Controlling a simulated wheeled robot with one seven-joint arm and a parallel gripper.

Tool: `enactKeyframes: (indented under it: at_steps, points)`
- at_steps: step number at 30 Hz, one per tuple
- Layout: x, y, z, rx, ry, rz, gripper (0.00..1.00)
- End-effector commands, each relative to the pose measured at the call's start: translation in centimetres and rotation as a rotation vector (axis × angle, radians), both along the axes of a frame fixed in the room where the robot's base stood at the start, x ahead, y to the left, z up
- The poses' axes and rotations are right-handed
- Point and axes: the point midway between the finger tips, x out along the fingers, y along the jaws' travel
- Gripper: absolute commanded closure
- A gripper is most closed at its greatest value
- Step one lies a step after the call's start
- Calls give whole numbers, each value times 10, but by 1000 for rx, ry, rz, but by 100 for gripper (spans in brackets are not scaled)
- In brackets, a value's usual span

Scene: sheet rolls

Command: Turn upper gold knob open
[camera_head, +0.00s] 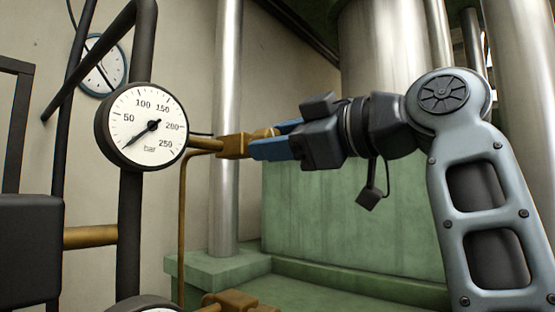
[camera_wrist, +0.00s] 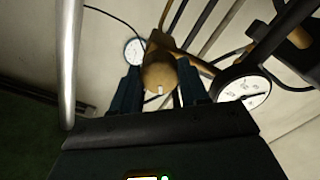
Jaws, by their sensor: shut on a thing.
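The upper gold knob (camera_head: 234,146) sits on a gold pipe just right of the large pressure gauge. My gripper (camera_head: 272,146) reaches in from the right, and its blue fingers are shut on the knob. In the wrist view the knob (camera_wrist: 160,76) lies between the two dark blue fingers (camera_wrist: 162,85), with a small pale mark on its near face. The fingers cover part of its sides. I cannot tell from these frames how far the knob is turned.
A pressure gauge (camera_head: 146,126) on a dark pipe stands close left of the knob. Another gold fitting (camera_head: 235,301) is low in the frame. A steel column (camera_head: 226,180) and a green block (camera_head: 350,215) stand behind my gripper. A wall dial (camera_head: 104,70) hangs at the back left.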

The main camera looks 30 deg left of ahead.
Motion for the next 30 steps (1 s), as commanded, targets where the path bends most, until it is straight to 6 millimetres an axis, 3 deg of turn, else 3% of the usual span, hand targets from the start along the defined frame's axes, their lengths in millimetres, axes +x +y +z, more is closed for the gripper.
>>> enactKeyframes:
  at_steps: [30]
  points:
    - [-2,0,-4,-74,-909,3,86]
